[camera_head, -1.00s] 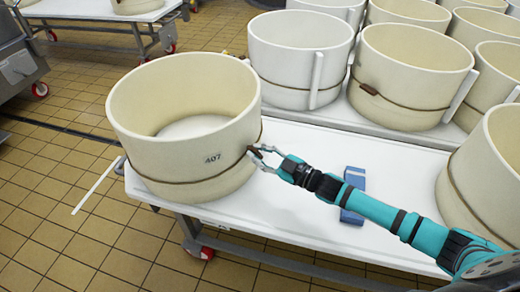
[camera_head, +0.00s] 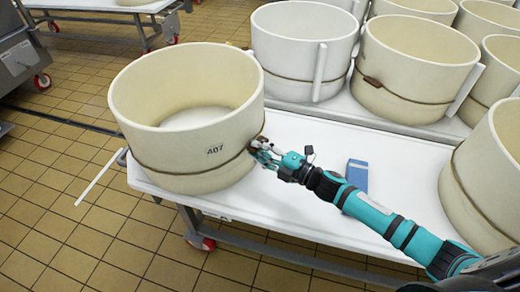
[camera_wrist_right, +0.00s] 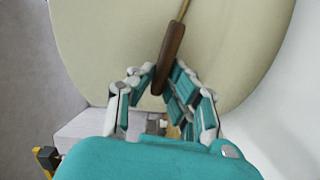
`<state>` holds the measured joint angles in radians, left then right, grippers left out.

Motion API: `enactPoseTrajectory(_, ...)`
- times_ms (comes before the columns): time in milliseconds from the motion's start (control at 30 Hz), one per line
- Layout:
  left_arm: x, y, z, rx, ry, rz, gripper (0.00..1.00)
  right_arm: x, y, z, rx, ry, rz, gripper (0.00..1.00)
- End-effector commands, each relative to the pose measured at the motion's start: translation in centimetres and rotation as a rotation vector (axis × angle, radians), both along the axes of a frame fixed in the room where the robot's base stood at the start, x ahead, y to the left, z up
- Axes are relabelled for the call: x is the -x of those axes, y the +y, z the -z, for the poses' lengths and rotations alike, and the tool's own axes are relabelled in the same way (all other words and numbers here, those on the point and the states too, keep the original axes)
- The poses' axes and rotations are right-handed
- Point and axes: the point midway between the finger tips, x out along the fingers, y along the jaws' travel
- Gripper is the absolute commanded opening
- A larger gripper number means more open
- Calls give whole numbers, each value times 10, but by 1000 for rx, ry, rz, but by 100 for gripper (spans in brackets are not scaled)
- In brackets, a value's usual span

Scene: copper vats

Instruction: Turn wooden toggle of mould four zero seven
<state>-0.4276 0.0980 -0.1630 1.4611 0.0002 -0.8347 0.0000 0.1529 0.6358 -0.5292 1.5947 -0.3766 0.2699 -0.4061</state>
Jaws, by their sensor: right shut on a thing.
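The mould marked 407 (camera_head: 185,115) is a round cream tub on the white table at the left in the head view. A cord runs around its lower part. The brown wooden toggle (camera_wrist_right: 170,55) hangs on the cord against the mould's wall, and it also shows at the mould's right side in the head view (camera_head: 259,143). My right gripper (camera_head: 258,150) is at the toggle, with its fingers closed on it; in the wrist view the toggle stands tilted between the fingers (camera_wrist_right: 160,85). My left gripper is not in view.
A blue block (camera_head: 355,176) lies on the white table (camera_head: 300,200) beside my right arm. Another cream mould (camera_head: 485,185) stands at the right. Several more moulds stand on a table behind.

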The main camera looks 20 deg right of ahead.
Motion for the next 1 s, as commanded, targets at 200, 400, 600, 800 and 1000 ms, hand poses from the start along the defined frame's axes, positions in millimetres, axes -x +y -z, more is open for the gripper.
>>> enactPoseTrajectory(200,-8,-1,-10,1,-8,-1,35,1,0,4,90,-70,-1,0)
enactPoseTrajectory(400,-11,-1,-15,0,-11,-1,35,1,0,5,135,-104,-1,0)
enactPoseTrajectory(600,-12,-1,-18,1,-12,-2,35,1,1,5,150,-116,-1,0)
enactPoseTrajectory(800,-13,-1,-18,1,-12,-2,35,1,1,5,153,-116,-2,0)
enactPoseTrajectory(1000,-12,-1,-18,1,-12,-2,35,1,1,5,152,-116,-2,22)
